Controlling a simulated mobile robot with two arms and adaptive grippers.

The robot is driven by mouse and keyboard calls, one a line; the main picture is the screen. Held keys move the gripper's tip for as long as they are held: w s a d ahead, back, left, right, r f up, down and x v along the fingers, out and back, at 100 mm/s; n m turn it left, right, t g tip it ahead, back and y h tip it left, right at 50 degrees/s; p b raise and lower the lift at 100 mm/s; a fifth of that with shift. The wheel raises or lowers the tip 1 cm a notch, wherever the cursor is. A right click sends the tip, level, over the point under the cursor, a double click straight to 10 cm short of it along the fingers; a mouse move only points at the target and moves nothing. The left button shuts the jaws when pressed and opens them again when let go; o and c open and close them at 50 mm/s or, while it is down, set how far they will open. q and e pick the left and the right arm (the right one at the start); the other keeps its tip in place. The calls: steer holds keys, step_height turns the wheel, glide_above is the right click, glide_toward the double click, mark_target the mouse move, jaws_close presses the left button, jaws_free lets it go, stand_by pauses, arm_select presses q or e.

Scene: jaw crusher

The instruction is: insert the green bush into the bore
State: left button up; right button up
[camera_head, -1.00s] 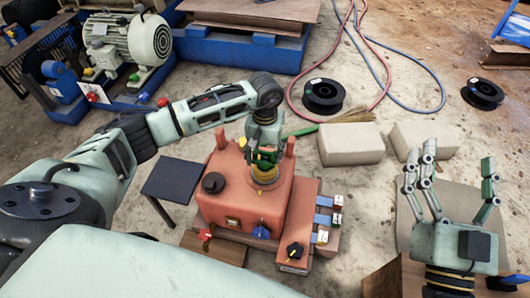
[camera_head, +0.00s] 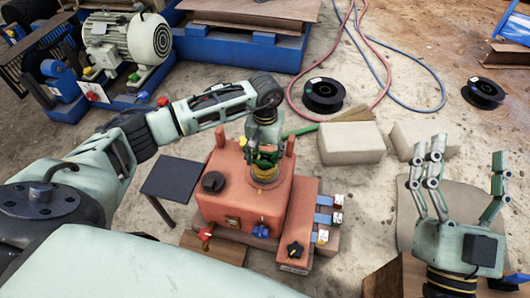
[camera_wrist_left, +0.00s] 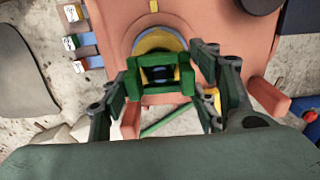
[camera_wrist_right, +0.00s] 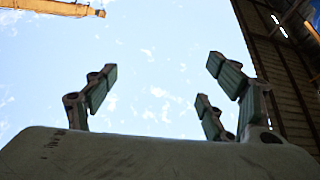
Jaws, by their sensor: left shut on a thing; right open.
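The green bush (camera_wrist_left: 160,83) shows in the left wrist view as a squarish green piece with a dark opening, between the fingers of my left gripper (camera_wrist_left: 160,88). My left gripper (camera_head: 263,158) is shut on it, over the top of the red housing. My right gripper (camera_head: 462,170) is open and empty, fingers upward.
The red housing (camera_head: 235,205) has knobs and two upright posts, with tagged blue tabs at its right. A small dark table (camera_head: 172,180) stands at its left. Pale blocks (camera_head: 350,143) and a black spool (camera_head: 323,95) lie behind. Hoses cross the floor.

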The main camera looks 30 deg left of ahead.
arm_select(q)
steer(key=shift+f+b, duration=0.35)
steer(key=shift+f, duration=0.1)
steer(key=shift+f+b, duration=0.35)
steer(key=shift+f, duration=0.05)
arm_select(e)
steer(key=s+r+t+y, duration=0.1)
steer(key=s+r+t, duration=0.2)
steer(key=s+r, duration=0.1)
steer(key=shift+s+d+r+t, duration=0.25)
steer(key=shift+r+t, duration=0.15)
steer(key=shift+r, duration=0.25)
stand_by(0.9)
steer(key=shift+r, duration=0.1)
